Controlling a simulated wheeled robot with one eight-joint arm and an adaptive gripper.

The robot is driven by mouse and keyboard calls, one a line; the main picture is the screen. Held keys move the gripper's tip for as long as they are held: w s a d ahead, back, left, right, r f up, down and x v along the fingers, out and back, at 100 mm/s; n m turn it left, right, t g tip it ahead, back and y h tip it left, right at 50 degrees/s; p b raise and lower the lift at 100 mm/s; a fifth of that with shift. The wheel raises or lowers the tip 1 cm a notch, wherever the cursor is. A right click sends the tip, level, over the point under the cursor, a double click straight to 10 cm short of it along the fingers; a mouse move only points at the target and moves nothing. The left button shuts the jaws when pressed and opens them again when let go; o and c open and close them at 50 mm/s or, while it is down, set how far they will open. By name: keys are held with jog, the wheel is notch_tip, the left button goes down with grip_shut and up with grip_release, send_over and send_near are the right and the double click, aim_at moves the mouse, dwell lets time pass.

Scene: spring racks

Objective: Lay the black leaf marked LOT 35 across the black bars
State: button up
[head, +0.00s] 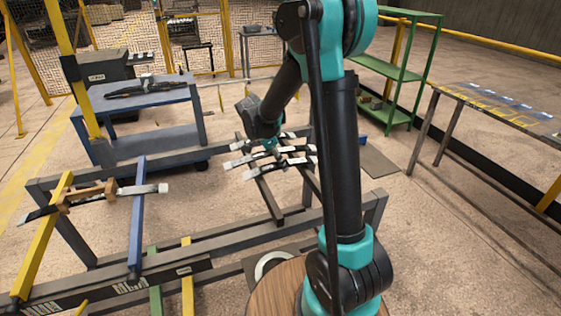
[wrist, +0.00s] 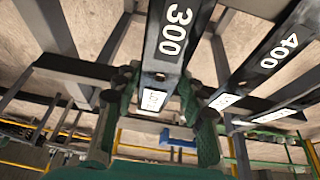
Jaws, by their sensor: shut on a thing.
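My gripper (wrist: 153,125) is shut on a black leaf (wrist: 166,45) marked 300, with a white tag at its near end. The tag's print is too blurred to read, so I cannot tell whether it says LOT 35. In the head view my gripper (head: 271,151) is over the black bars (head: 264,192), among several dark leaves with pale ends. Whether the held leaf touches the bars is unclear. Another black leaf (wrist: 262,65), marked 400, lies to the right in the wrist view, apart from the held one.
A blue cart (head: 150,100) holds dark leaves behind. A green shelf (head: 398,72) and a long table (head: 505,108) stand at right. Open floor lies between.

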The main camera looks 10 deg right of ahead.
jog(key=shift+f, duration=0.75)
jog(key=o, duration=1.4)
jog(key=shift+c, duration=0.2)
jog(key=v, duration=1.2)
jog(key=shift+s+d, duration=0.1)
